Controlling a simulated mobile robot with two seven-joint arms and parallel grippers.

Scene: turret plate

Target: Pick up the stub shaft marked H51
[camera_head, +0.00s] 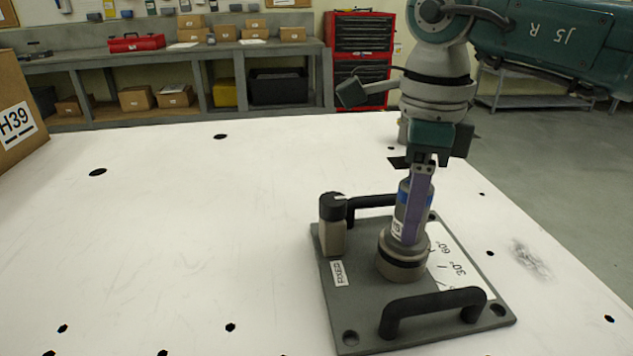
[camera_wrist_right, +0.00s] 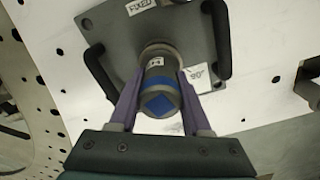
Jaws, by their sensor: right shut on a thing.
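The stub shaft (camera_wrist_right: 158,88) is a grey cylinder with a blue band and a blue square on its end. In the head view the shaft (camera_head: 402,206) stands upright in the round collar (camera_head: 402,262) of the grey turret plate (camera_head: 345,300). A white label on it is too small to read. My right gripper (camera_head: 414,205) points down from above with its purple fingers on both sides of the shaft, shut on it. The right wrist view shows the fingers (camera_wrist_right: 158,100) against the shaft's sides. My left gripper is not in view.
The plate has two black handles (camera_head: 435,305), a black-capped post (camera_head: 332,225) beside a FIXED label, and a white angle scale (camera_head: 455,262). It lies on a white table (camera_head: 180,230) with dark holes. A cardboard box marked H39 (camera_head: 20,150) is at the left edge.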

